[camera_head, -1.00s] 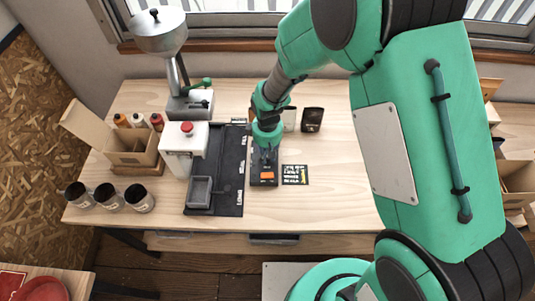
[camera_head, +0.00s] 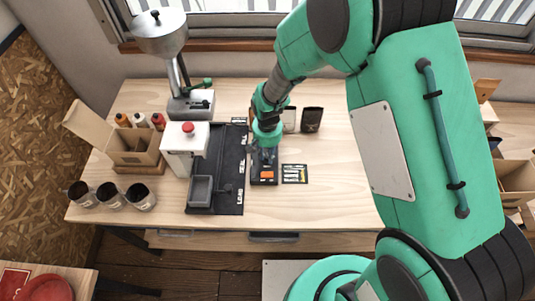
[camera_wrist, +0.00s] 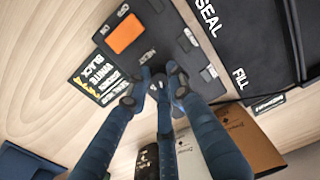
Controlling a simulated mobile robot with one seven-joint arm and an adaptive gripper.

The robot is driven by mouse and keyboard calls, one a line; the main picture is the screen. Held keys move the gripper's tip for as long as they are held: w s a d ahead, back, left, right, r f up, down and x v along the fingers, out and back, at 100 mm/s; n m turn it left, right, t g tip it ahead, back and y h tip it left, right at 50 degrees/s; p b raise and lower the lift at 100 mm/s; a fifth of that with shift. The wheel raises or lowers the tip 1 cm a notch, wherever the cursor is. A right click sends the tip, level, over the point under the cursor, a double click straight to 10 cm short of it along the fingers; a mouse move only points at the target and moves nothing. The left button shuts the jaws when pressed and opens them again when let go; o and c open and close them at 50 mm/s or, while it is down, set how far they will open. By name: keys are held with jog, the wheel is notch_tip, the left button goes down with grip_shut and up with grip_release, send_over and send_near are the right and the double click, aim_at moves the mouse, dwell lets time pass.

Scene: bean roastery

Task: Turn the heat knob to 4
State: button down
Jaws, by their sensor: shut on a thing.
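The heat knob (camera_wrist: 158,84) is a small dark knob on a black control box (camera_head: 256,182), next to the HEAT label in the wrist view. My gripper (camera_head: 264,156) reaches down onto the box from above.
A black printed card (camera_head: 294,173) lies right of the box. A dark mat (camera_head: 230,195) with SEAL and FILL labels and a white machine (camera_head: 185,152) with a red button stand left. The table's right middle is clear.

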aim_at(267, 156)
jog(key=shift+m, duration=0.4)
jog(key=c, duration=1.5)
grip_release()
jog(key=shift+c, duration=0.2)
notch_tip(267, 156, up, 12)
jog(key=shift+r, duration=0.1)
